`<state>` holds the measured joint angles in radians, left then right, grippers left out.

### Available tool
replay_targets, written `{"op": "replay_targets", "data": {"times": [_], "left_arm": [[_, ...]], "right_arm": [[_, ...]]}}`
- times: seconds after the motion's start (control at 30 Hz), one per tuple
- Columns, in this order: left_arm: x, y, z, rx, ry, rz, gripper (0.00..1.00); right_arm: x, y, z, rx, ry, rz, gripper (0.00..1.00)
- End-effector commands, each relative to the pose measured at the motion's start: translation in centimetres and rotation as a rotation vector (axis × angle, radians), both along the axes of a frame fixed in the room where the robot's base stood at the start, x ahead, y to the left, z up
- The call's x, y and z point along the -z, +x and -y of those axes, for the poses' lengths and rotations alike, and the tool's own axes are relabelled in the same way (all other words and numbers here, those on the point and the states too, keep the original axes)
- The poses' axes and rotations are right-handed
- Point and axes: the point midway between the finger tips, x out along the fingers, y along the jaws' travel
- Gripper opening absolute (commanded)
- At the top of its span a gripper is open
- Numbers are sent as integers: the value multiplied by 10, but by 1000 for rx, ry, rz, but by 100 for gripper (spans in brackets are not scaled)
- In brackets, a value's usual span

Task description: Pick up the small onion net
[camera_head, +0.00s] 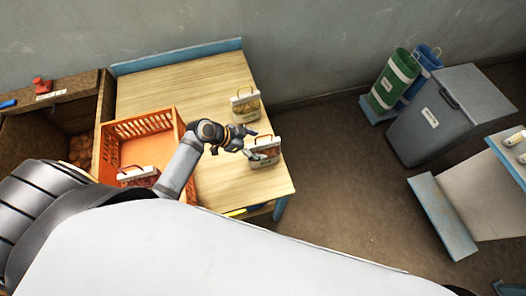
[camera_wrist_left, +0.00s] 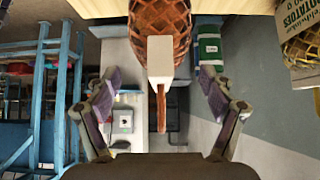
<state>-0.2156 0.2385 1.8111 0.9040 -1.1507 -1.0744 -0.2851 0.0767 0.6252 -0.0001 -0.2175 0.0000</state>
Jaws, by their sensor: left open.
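A small onion net (camera_head: 267,152) with a white label band and a red handle stands near the right edge of the wooden table. In the left wrist view the net (camera_wrist_left: 150,22) shows as reddish-brown mesh at the top centre, with a white piece and a red-brown strip pointing toward me. My left gripper (camera_head: 249,146) is just left of the net in the head view. In the wrist view its open fingers (camera_wrist_left: 160,82) stand on either side of the strip, without visibly closing on it. My right gripper is not in view.
A yellow potato sack (camera_head: 246,106) stands behind the net, and shows at the right of the wrist view (camera_wrist_left: 303,45). An orange crate (camera_head: 160,125) holding another red-handled sack (camera_head: 137,177) is on the left of the table (camera_head: 185,85). Bins (camera_head: 395,80) stand beyond, right.

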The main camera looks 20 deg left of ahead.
Motion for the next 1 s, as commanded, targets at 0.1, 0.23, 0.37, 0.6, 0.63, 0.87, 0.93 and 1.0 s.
{"op": "replay_targets", "data": {"times": [0.1, 0.23, 0.37, 0.6, 0.63, 0.87, 0.93, 1.0], "left_arm": [[9, 8, 14, -3, -5, -2, 82], [19, 12, 20, -3, 0, 0, 82], [21, 12, 20, -1, 2, 1, 82], [20, 12, 20, -1, 2, 1, 60], [20, 12, 20, -1, 2, 1, 56], [20, 12, 20, -1, 2, 1, 25], [20, 12, 20, -2, 0, 1, 15], [20, 12, 20, -2, 0, 1, 6]], "right_arm": [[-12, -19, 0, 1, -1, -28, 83], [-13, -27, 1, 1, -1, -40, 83], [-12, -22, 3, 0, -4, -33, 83], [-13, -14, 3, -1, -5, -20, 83], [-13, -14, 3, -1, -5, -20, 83], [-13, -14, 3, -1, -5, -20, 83], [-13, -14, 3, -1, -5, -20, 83], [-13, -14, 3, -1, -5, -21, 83]]}}
